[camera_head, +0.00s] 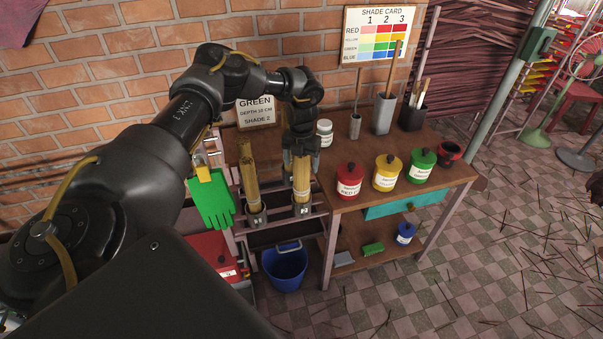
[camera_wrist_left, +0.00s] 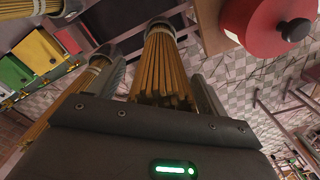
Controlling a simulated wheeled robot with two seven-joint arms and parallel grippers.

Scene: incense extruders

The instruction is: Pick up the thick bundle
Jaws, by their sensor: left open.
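I cannot tell for sure which bundle is thicker. My right gripper is not in view.
The table (camera_head: 340,198) holds a red pot (camera_head: 349,183), a yellow pot (camera_head: 386,175), a green pot (camera_head: 421,166) and tool holders. A GREEN sign (camera_head: 256,112) stands behind the rack. A blue bucket (camera_head: 285,267) is below, and green gloves (camera_head: 212,203) hang left.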

